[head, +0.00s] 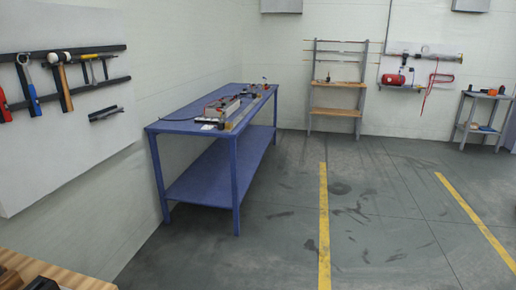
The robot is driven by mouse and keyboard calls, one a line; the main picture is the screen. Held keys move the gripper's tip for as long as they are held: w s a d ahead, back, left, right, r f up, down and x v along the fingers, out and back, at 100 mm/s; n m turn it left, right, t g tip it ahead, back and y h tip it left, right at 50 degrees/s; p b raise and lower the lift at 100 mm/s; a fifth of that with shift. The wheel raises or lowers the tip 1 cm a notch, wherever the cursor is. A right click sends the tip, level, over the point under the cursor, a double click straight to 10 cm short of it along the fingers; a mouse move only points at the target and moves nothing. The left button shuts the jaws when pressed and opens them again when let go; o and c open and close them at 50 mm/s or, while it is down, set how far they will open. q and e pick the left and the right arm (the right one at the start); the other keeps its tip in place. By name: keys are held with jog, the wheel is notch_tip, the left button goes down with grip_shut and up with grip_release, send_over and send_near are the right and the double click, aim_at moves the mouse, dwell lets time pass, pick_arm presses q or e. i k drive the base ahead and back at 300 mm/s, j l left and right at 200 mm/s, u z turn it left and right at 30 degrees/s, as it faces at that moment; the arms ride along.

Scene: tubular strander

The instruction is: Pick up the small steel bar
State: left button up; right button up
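I cannot pick out the small steel bar with certainty in the head view. Several metal pieces, too small to tell apart, lie on the blue workbench (176,126) at centre left. Among them is a long grey metal assembly (236,108) that runs along the top. A short dark bar-shaped piece (105,113) is on the wall panel at left, under the hanging tools. Neither of my grippers is in view.
A wooden bench top (62,273) with dark objects is at bottom left. Hammers and other tools hang on the wall panel (60,150). A wooden-shelved rack (336,112) and a small grey stand (478,128) are at the back. The floor (390,215) with yellow lines is clear.

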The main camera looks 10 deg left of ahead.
aim_at(114, 111)
jog(key=i+u, duration=0.15)
jog(key=i, duration=0.4)
jog(key=i+l+u, duration=0.2)
jog(key=i, duration=0.35)
jog(key=i+l+u, duration=0.15)
jog(key=i, duration=0.4)
jog(key=i+j+u, duration=0.25)
jog(key=i+u, duration=0.65)
jog(key=i+l+u, duration=0.1)
jog(key=i+u, duration=0.3)
jog(key=i, duration=0.2)
